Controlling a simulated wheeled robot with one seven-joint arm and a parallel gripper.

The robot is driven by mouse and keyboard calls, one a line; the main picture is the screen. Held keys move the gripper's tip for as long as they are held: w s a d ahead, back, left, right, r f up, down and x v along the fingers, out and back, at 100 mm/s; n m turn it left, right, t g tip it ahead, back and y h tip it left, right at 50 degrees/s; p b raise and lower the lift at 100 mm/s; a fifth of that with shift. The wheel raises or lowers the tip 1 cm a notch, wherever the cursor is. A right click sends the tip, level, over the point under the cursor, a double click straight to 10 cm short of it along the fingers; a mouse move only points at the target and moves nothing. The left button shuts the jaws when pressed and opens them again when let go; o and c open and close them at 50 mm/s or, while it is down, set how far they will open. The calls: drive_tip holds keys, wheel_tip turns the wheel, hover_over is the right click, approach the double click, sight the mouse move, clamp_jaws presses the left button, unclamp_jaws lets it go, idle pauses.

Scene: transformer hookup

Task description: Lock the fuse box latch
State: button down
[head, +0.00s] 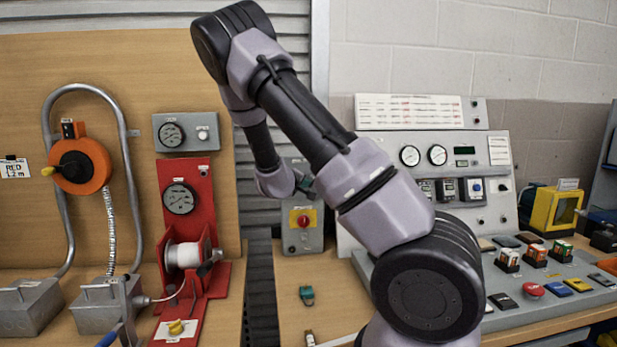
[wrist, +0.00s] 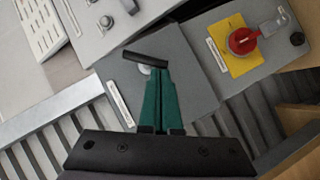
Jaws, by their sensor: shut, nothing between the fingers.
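The fuse box appears to be the grey box with a plain door (wrist: 190,95) in the wrist view. A short black bar handle (wrist: 146,57) with a pale round hub sits on it, likely the latch; it lies slightly tilted across the picture. My gripper (wrist: 158,76) has green fingers, which are shut together and empty. Their tips are at the hub, just below the bar; I cannot tell whether they touch it. In the head view my gripper (head: 304,184) is in front of the upper grey box, and my forearm partly hides that area; the latch is not clear there.
A red rotary switch on a yellow plate (wrist: 242,41) is beside the door; it also shows in the head view (head: 303,218). A grey control console (head: 420,150) stands at right. A red reel stand (head: 190,220) is at left. A small teal piece (head: 306,295) lies on the bench.

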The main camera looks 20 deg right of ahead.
drive_tip(key=shift+d+f+n+t+h, duration=0.1)
drive_tip(key=shift+f+n+t+h, duration=0.3)
drive_tip(key=shift+n+h, duration=0.4)
drive_tip(key=shift+d+f+n+t+h, duration=0.15)
drive_tip(key=shift+f+n+h, duration=0.35)
drive_tip(key=shift+n, duration=0.5)
drive_tip(key=shift+d+f, duration=0.1)
drive_tip(key=shift+f, duration=0.1)
idle(1.2)
idle(0.8)
